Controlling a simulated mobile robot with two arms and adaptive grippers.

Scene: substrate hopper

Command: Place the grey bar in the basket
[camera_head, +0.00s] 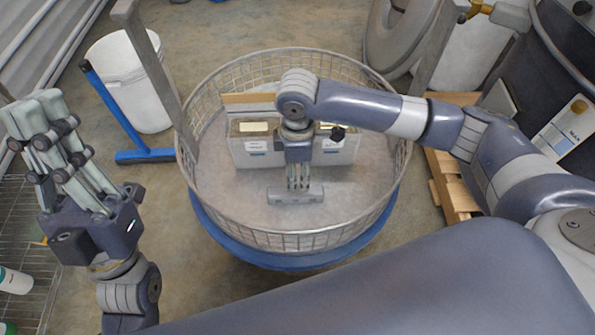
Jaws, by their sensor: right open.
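The grey bar (295,196) lies inside the round wire basket (218,217), on its floor towards the near side. My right gripper (298,184) points down into the basket, its fingertips just above or at the bar. It is open, and I cannot tell whether the fingertips touch the bar. My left gripper (36,112) is raised at the left, outside the basket, with nothing visible in it. Its fingers overlap in this view, so their opening is unclear.
Grey boxes (254,146) stand in the basket behind my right gripper. The basket sits on a blue base (262,258). A white bucket (132,85) and a blue-footed pole (145,156) stand left. A wooden pallet (452,190) lies right.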

